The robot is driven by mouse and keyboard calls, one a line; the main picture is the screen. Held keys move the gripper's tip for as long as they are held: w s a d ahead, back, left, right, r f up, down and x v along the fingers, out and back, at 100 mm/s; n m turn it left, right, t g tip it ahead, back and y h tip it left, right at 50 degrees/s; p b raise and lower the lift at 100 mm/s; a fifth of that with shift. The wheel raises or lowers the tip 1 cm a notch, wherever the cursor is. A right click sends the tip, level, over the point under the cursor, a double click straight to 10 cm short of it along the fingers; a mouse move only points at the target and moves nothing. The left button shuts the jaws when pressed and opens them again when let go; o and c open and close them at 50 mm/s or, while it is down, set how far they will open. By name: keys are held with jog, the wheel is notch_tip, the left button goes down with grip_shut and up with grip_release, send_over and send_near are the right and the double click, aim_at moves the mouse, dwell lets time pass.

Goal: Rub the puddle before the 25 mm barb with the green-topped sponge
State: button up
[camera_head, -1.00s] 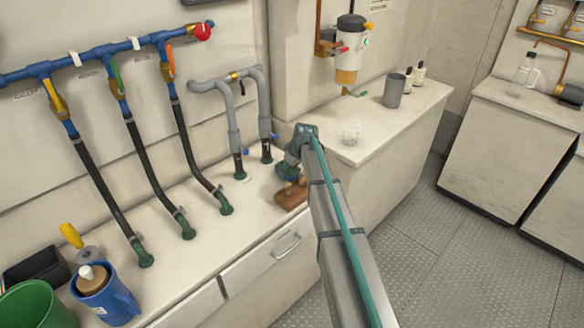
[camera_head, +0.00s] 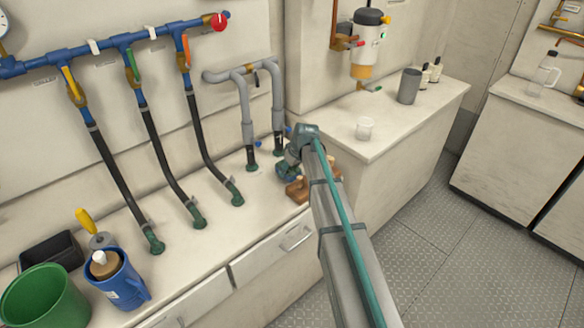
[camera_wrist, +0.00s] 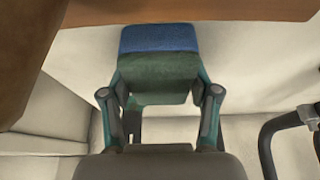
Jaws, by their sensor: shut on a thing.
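My gripper (camera_wrist: 160,105) is shut on a block-shaped sponge (camera_wrist: 160,72), with a green layer nearer my gripper and a blue layer beyond it. Three black hoses end in green fittings, a left one (camera_head: 153,244), a middle one (camera_head: 197,218) and a right one (camera_head: 236,194), along the counter. I cannot read which is the 25 mm barb. I cannot make out a puddle; my arm hides part of the counter.
The brown wooden piece (camera_head: 297,192) stands by the counter's front edge, close to my gripper. Grey pipes (camera_head: 246,118) come down behind it. A blue jug (camera_head: 116,281) and a green bucket (camera_head: 43,298) stand at left.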

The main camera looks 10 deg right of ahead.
jog(key=shift+r+p, duration=1.55)
jog(key=shift+r, duration=1.5)
jog(key=shift+r, duration=0.1)
jog(key=shift+r+p, duration=0.75)
jog(key=shift+r, duration=0.65)
